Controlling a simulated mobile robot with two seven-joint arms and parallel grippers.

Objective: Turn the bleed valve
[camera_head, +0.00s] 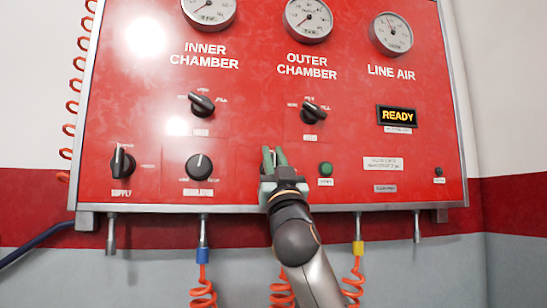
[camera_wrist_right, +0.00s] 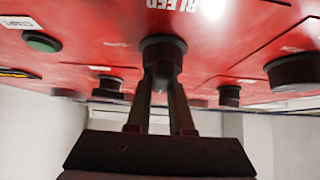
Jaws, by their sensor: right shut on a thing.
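The bleed valve is a black knob (camera_wrist_right: 163,48) on the red panel, under the upside-down BLEED label in the right wrist view. My right gripper (camera_wrist_right: 162,88) is shut on its handle, with one finger on each side. In the head view my right gripper (camera_head: 273,160) reaches up to the lower middle of the panel and hides the knob. My left gripper is not in view.
The red panel (camera_head: 240,110) carries several gauges, a lit READY display (camera_head: 397,116), and a green button (camera_head: 326,168) close right of my gripper. The regulator knob (camera_head: 199,167) is to its left. Orange coiled hoses (camera_head: 203,290) hang below the panel.

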